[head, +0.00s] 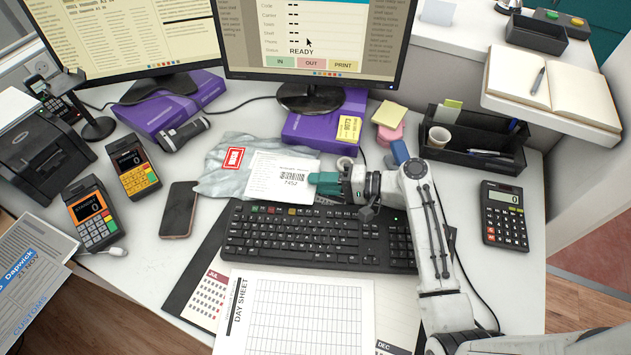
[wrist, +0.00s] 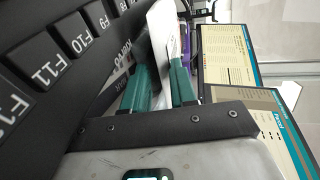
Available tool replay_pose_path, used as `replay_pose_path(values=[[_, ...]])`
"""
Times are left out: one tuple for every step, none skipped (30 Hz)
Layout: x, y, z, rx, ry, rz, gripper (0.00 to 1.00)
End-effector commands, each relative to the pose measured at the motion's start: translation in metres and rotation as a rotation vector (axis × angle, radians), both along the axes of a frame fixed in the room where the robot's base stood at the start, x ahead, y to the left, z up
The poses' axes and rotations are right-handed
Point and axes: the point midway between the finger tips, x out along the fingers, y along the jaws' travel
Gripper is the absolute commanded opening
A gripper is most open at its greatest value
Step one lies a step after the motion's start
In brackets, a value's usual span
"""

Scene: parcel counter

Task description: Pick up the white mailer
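The white mailer (head: 225,178) is a crumpled pale grey-white bag with a red sticker and a white barcode label. It lies behind the keyboard, below the monitors. My gripper (head: 318,182), with teal fingers, is at the mailer's right end. In the wrist view, a pale sheet-like edge of the mailer (wrist: 163,32) runs between the two fingers of my gripper (wrist: 163,72). A narrow gap shows between the fingers. I cannot tell whether they press on the mailer.
The keyboard (head: 310,236) lies directly in front of the mailer. Purple boxes (head: 310,132) stand behind it, under the monitors. A phone (head: 179,209) and card terminals (head: 135,167) are at left. A black organizer tray (head: 470,137) and calculator (head: 504,214) are at right.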

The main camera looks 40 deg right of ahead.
Motion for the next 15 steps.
replay_pose_path(values=[[0.0001, 0.0, 0.0, 0.0, 0.0, 0.0, 0.27], [0.0001, -0.0001, 0.0, 0.0, 0.0, 0.0, 0.27], [0.0001, -0.0001, 0.0, 0.0, 0.0, 0.0, 0.27], [0.0, -0.0001, 0.0, 0.0, 0.0, 0.0, 0.27], [0.0, -0.0001, 0.0, 0.0, 0.0, 0.0, 0.26], [0.0, -0.0001, 0.0, 0.0, 0.0, 0.0, 0.24], [-0.0001, -0.0002, 0.0, 0.0, 0.0, 0.0, 0.22], [-0.0001, -0.0002, 0.0, 0.0, 0.0, 0.0, 0.21], [0.0, -0.0003, 0.0, 0.0, 0.0, 0.0, 0.19], [-0.0001, -0.0002, 0.0, 0.0, 0.0, 0.0, 0.17], [-0.0001, -0.0003, 0.0001, 0.0, 0.0, 0.0, 0.16], [-0.0001, -0.0003, 0.0001, 0.0, 0.0, 0.0, 0.14], [-0.0001, -0.0003, 0.0001, 0.0, 0.0, 0.0, 0.13], [-0.0001, -0.0003, 0.0001, 0.0, 0.0, 0.0, 0.11], [-0.0001, -0.0003, 0.0001, 0.0, 0.0, 0.0, 0.09]])
